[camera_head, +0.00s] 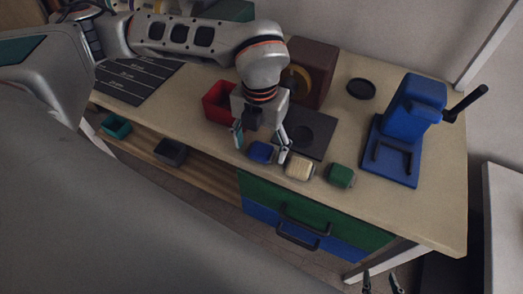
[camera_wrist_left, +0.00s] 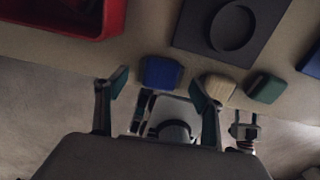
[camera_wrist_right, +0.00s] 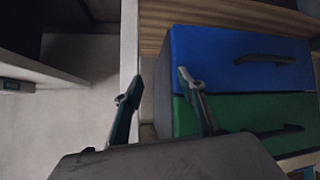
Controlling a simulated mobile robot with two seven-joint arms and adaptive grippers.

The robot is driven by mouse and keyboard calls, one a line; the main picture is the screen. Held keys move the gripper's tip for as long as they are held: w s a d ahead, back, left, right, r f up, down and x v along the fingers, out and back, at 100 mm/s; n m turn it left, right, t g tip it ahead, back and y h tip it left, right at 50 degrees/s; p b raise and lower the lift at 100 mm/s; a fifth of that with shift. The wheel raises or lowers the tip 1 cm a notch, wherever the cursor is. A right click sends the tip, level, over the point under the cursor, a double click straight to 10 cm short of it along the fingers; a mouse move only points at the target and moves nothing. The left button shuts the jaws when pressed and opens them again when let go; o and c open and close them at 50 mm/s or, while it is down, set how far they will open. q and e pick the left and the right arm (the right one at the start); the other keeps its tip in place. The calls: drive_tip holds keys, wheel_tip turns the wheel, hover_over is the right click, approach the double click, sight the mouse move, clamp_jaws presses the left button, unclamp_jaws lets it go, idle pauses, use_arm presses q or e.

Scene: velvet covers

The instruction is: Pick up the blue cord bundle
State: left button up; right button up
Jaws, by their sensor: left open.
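The blue cord bundle (camera_head: 261,152) is a small, rounded blue block near the front edge of the workbench. It also shows in the left wrist view (camera_wrist_left: 161,73), between and just beyond the fingertips. My left gripper (camera_head: 262,144) is open above it, one finger to each side in the picture; I see no contact. The left fingers also show in the left wrist view (camera_wrist_left: 158,84). My right gripper (camera_head: 383,282) is low at the bottom of the head view, away from the bench top. Its fingers stand apart and empty in the right wrist view (camera_wrist_right: 158,86).
A beige bundle (camera_head: 299,167) lies close to the right of the blue one, then a green one (camera_head: 341,176). A red bin (camera_head: 213,104), a dark plate (camera_head: 316,123) and a brown box (camera_head: 324,60) stand behind. A blue fixture (camera_head: 400,170) stands at right.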

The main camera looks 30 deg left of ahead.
use_arm(q)
drive_tip(key=shift+f, duration=0.35)
drive_tip(key=c, duration=1)
